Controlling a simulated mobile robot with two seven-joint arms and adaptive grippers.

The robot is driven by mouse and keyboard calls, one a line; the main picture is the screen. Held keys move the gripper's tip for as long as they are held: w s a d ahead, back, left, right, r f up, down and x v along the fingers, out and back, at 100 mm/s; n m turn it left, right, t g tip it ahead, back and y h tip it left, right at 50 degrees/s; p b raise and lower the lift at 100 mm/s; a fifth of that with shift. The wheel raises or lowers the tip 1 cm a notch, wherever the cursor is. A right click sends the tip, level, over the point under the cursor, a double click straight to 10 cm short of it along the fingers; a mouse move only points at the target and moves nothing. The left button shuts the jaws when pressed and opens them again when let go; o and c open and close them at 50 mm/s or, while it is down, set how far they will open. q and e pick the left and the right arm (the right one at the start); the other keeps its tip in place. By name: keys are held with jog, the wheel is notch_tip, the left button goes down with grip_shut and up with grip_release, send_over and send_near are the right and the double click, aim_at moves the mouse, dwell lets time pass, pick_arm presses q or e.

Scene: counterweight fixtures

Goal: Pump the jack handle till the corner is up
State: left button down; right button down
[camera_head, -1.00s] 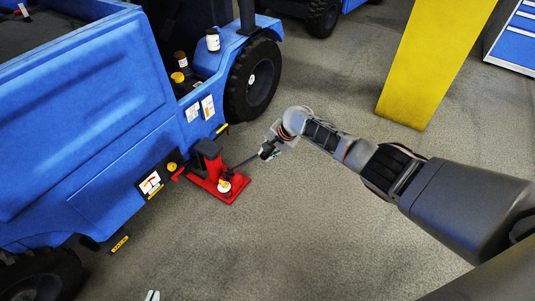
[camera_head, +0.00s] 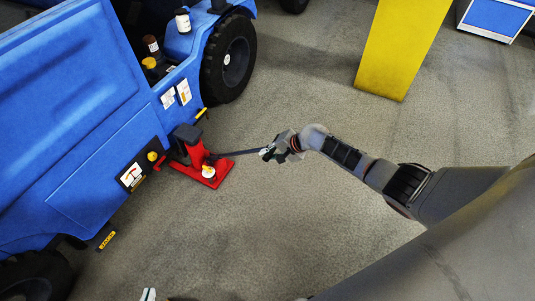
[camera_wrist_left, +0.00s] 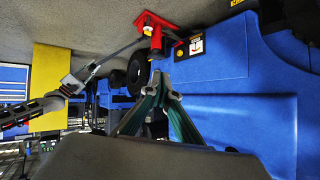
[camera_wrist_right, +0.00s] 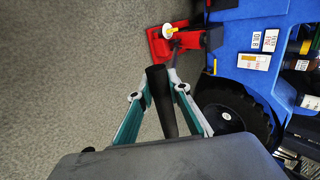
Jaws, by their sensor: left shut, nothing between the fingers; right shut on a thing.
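A red floor jack (camera_head: 222,171) stands by the lower side of the blue vehicle (camera_head: 75,130); it also shows in the left wrist view (camera_wrist_left: 155,22). Its dark handle (camera_head: 238,153) runs out to the right from the jack. My right gripper (camera_head: 268,152) is shut on the handle's outer end. In the right wrist view the black handle (camera_wrist_right: 160,100) lies between its fingers. My left gripper (camera_head: 148,295) shows only as a tip at the bottom edge. In the left wrist view its fingertips (camera_wrist_left: 160,80) are together and empty, apart from the jack.
A yellow pillar (camera_head: 402,45) and a blue cabinet (camera_head: 495,17) stand at the back right. A black wheel (camera_head: 230,58) is behind the jack. The grey floor in front is clear.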

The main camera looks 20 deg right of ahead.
jog(key=shift+s+a+f, duration=0.1)
jog(key=shift+s+f, duration=0.05)
jog(key=shift+f, duration=0.05)
